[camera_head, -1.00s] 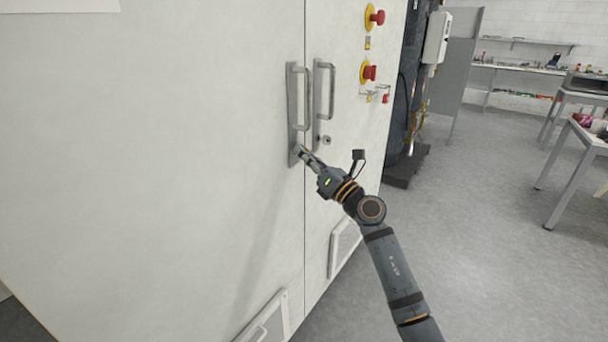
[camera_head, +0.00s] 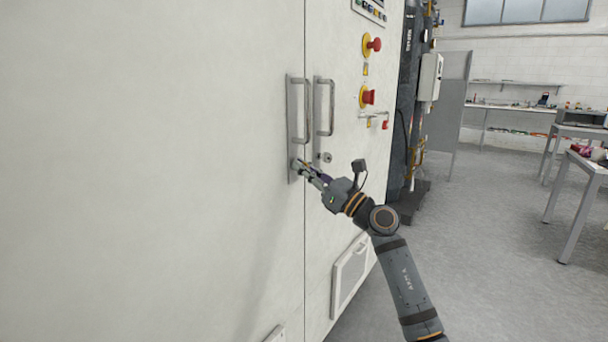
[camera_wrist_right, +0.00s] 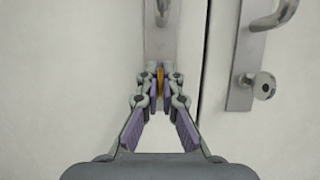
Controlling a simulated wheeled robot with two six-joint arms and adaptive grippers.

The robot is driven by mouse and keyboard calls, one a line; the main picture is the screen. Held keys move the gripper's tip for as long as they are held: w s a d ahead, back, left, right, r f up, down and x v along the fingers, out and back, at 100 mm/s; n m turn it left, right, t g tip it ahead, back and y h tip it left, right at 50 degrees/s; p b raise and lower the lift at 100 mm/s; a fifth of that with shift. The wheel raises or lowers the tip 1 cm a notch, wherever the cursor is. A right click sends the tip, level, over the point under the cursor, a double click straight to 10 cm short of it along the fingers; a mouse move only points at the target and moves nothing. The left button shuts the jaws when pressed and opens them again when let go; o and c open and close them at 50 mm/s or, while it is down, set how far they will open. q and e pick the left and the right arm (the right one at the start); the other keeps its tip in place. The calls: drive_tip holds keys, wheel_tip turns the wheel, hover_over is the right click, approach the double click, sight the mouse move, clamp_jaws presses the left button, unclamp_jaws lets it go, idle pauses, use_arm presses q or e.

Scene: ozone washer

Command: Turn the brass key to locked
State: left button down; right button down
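The brass key (camera_wrist_right: 160,78) shows as a thin upright yellow strip at the lower part of the left door's metal handle plate. My right gripper (camera_wrist_right: 161,87) has its two fingertips closed in on both sides of it, with the purple pads against it. Most of the key and its lock are hidden by the fingers. In the head view my right gripper (camera_head: 300,166) reaches the lower end of the left door's handle plate (camera_head: 292,125); the key is too small to make out there. My left gripper is not in view.
The right door's handle plate (camera_head: 318,120) with a round silver lock (camera_head: 327,157) is close on the right. Red emergency buttons (camera_head: 370,97) sit higher up on the cabinet. Open floor (camera_head: 480,230) and tables lie to the right.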

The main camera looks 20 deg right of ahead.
idle(0.4)
drive_tip(key=c, duration=1.5)
unclamp_jaws()
drive_tip(key=shift+c, duration=0.2)
drive_tip(key=shift+s+d+f, duration=0.2)
drive_tip(key=v, duration=1.1)
drive_tip(key=shift+s, duration=0.2)
drive_tip(key=shift+d, duration=0.15)
